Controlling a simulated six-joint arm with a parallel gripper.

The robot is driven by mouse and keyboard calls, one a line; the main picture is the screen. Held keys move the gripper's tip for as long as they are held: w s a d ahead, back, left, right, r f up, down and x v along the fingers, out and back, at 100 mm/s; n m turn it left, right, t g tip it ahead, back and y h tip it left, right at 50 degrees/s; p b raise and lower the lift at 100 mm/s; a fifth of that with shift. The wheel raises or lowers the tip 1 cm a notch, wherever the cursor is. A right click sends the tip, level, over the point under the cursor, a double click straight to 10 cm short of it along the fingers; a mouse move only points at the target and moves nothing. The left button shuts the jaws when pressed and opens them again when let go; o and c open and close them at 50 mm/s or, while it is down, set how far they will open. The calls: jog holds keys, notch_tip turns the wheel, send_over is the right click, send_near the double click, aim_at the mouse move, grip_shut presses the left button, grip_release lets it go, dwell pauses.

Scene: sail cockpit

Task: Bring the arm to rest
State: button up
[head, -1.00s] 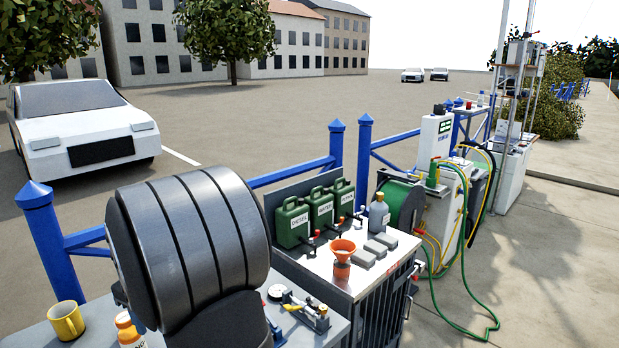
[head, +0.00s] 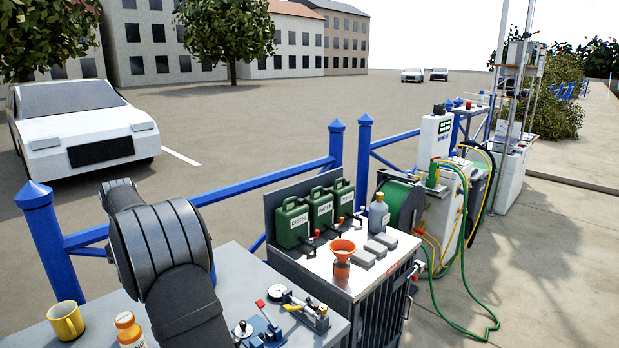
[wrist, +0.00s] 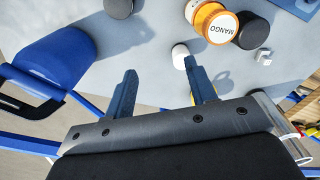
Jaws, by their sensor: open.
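My gripper (wrist: 160,82) is open in the wrist view, with its two dark blue fingers apart and nothing between them but bare grey worktop. It is not visible in the head view, where my grey arm link (head: 160,245) rises in front of the near bench. An orange bottle marked MANGO (wrist: 212,24) is beyond the right fingertip in the wrist view. A small white round thing (wrist: 180,56) is close beside that fingertip; whether they touch, I cannot tell.
A second bench holds green cans (head: 292,222) and an orange funnel (head: 342,249). A blue railing (head: 245,187) runs behind.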

jog(key=shift+n, duration=0.3)
jog(key=shift+w+a+f, duration=0.15)
jog(key=shift+w+a, duration=0.35)
jog(key=shift+w, duration=0.2)
jog(key=shift+w+a+f, duration=0.2)
jog(key=shift+w+a, duration=0.25)
jog(key=shift+w, duration=0.3)
jog(key=shift+w+a+f, duration=0.15)
jog(key=shift+w+a, duration=0.35)
jog(key=shift+w, duration=0.2)
